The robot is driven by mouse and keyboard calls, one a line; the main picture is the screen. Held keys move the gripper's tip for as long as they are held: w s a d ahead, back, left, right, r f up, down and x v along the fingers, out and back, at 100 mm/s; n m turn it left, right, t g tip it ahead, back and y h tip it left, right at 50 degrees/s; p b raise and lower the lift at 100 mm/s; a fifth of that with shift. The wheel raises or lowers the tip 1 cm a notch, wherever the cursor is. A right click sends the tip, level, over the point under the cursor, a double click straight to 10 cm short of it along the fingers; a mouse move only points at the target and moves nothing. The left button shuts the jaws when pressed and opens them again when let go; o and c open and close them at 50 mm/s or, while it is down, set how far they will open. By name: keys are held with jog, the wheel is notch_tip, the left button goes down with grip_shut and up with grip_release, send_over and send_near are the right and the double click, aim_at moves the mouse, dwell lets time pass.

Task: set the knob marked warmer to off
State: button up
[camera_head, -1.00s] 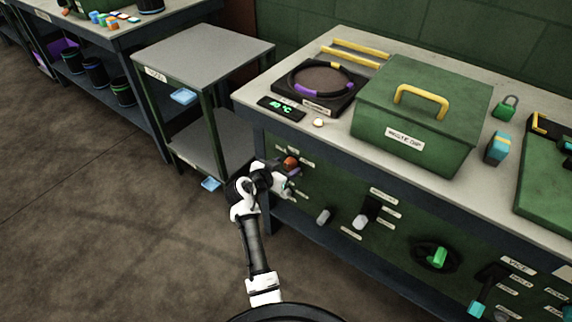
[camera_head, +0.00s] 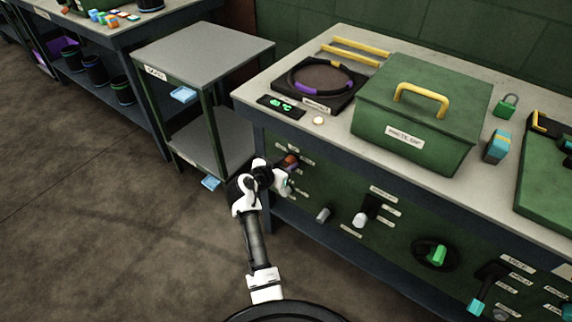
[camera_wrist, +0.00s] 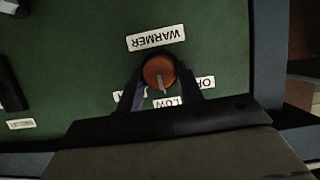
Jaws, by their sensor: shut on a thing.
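The orange-red warmer knob (camera_wrist: 157,69) sits on the green front panel, under an upside-down WARMER label (camera_wrist: 156,38) in the wrist view. Its pale pointer line points down in that view, toward the LOW label (camera_wrist: 167,102). The OFF label (camera_wrist: 206,82) is to the right, partly covered by a finger. Another label at the left is mostly hidden. My gripper (camera_wrist: 161,76) has one dark finger on each side of the knob and is shut on it. In the head view my gripper (camera_head: 287,174) is at the panel's left end, partly covering the knob (camera_head: 291,159).
Other knobs and switches, including a green knob (camera_head: 437,254), lie to the right on the panel. Above are a warmer plate (camera_head: 318,79) with a green display (camera_head: 281,106) and a green lidded box (camera_head: 421,104). A grey cart (camera_head: 203,47) stands close at the left.

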jog(key=n+h, duration=0.1)
jog(key=n+g+h+b, duration=0.1)
jog(key=n, duration=0.1)
jog(key=shift+w+a+f, duration=0.1)
jog(key=shift+w+a, duration=0.05)
jog(key=shift+a, duration=0.05)
jog(key=n+h+b, duration=0.1)
jog(key=n+h, duration=0.1)
jog(key=n, duration=0.1)
jog(key=shift+a+f+n+g+b, duration=0.1)
jog(key=shift+n+g+b, duration=0.2)
jog(key=shift+g, duration=0.1)
dwell(0.6)
jog(key=o, duration=1)
jog(key=b+v, duration=0.2)
jog(key=v, duration=1.1)
jog(key=shift+a, duration=0.4)
